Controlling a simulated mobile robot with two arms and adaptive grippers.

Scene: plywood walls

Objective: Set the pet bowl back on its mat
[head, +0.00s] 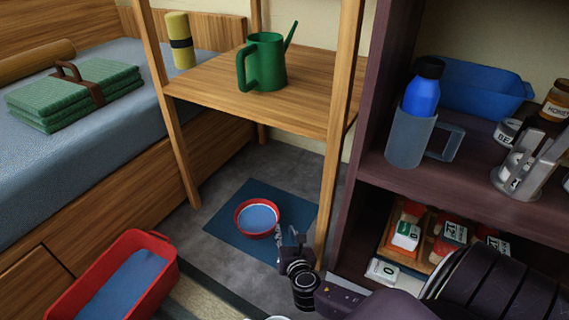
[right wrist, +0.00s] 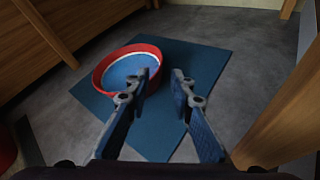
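The pet bowl (head: 258,232) is red with a pale blue inside and appears upright on the dark blue mat (head: 226,226), on the grey floor under the wooden stand. In the right wrist view the bowl (right wrist: 100,78) is left of centre, over the left part of the mat (right wrist: 205,62). My right gripper (head: 290,236) is beside the bowl's right side. In the right wrist view its fingers (right wrist: 164,75) are apart with nothing between them. The left fingertip overlaps the bowl's right rim; I cannot tell whether it touches. My left gripper is not in view.
A wooden stand leg (head: 335,170) rises close to my right gripper. A dark shelf unit (head: 375,185) with bottles and boxes stands at the right. A green watering can (head: 266,65) is on the stand. A red tub (head: 165,262) sits at the lower left.

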